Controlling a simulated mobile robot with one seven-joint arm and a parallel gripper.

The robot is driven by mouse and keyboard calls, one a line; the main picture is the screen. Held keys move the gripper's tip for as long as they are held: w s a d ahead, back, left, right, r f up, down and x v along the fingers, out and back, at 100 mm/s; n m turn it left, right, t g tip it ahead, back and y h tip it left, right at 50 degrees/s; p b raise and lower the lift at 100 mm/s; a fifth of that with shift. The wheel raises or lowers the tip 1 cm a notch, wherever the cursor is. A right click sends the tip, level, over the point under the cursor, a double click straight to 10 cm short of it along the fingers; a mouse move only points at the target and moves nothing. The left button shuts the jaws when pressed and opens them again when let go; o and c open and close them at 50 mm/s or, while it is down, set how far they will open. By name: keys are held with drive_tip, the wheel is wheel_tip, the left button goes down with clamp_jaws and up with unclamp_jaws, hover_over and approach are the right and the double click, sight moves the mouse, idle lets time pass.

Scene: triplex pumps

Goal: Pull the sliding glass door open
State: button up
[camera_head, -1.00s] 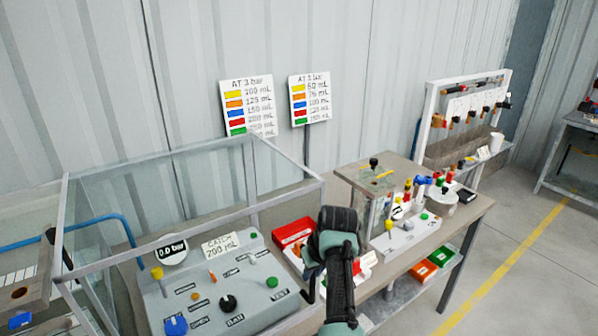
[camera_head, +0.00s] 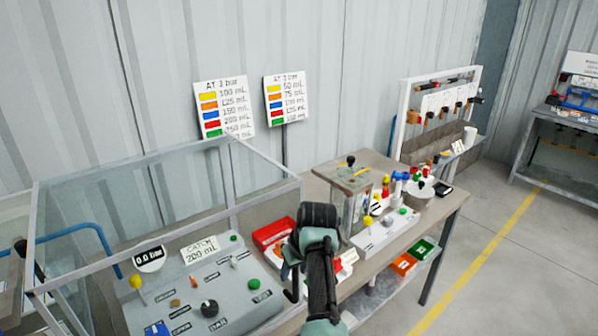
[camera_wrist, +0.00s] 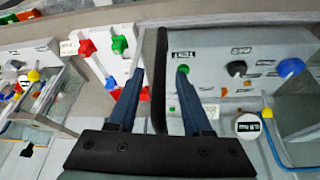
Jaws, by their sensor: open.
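The glass case (camera_head: 165,238) with a pale metal frame stands around a grey control panel (camera_head: 215,290) at the left in the head view. I cannot clearly tell the sliding door's pane from the rest of the glass. A black upright bar, apparently the door handle (camera_wrist: 158,95), runs between my two blue fingers in the wrist view. My gripper (camera_head: 291,274) is open at the case's right front corner, with one finger on each side of the bar. Gaps show on both sides. In the head view my arm hides part of this corner.
The bench to the right holds a red box (camera_head: 272,232), a clear box (camera_head: 346,200) and a white control block (camera_head: 385,231). Green and orange bins (camera_head: 403,264) sit on the shelf below. Open floor (camera_head: 490,270) lies to the right.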

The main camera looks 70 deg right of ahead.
drive_tip(key=b+v, duration=0.2)
drive_tip(key=v, duration=1)
drive_tip(key=shift+s+r, duration=0.15)
drive_tip(key=shift+r, duration=0.05)
